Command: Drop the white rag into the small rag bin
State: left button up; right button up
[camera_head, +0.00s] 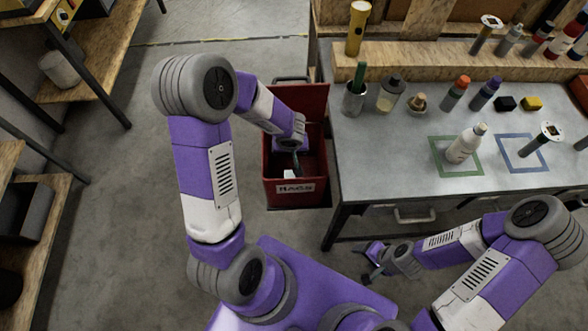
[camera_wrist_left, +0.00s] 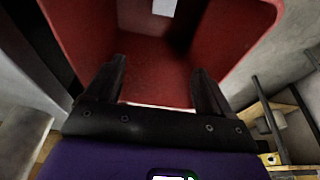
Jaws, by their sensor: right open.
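The red bin (camera_head: 269,193), labelled RAGS, stands open on the floor left of the workbench, its lid raised at the back. My left gripper (camera_head: 296,165) reaches down into it. In the left wrist view, the left gripper's fingers (camera_wrist_left: 163,82) are apart with red bin wall (camera_wrist_left: 245,35) beyond and no cloth held between them. A small white patch, likely the white rag (camera_head: 290,173), shows inside the bin near the fingertips; a white patch (camera_wrist_left: 164,7) also shows at the wrist view's top edge. My right gripper (camera_head: 370,266) is open and empty, low before the bench.
The grey workbench (camera_head: 390,165) holds a white bottle (camera_head: 466,144) on a green square, a blue square (camera_head: 521,153), and several bottles, cups and blocks. A yellow flashlight (camera_head: 357,28) stands at the back. Wooden shelves (camera_head: 95,70) are at the left. Floor between is clear.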

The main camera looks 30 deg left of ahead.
pick_arm(q)
jog(key=p+v, duration=0.2)
jog(key=v, duration=0.5)
jog(key=shift+r, duration=0.3)
jog(key=shift+s, duration=0.1)
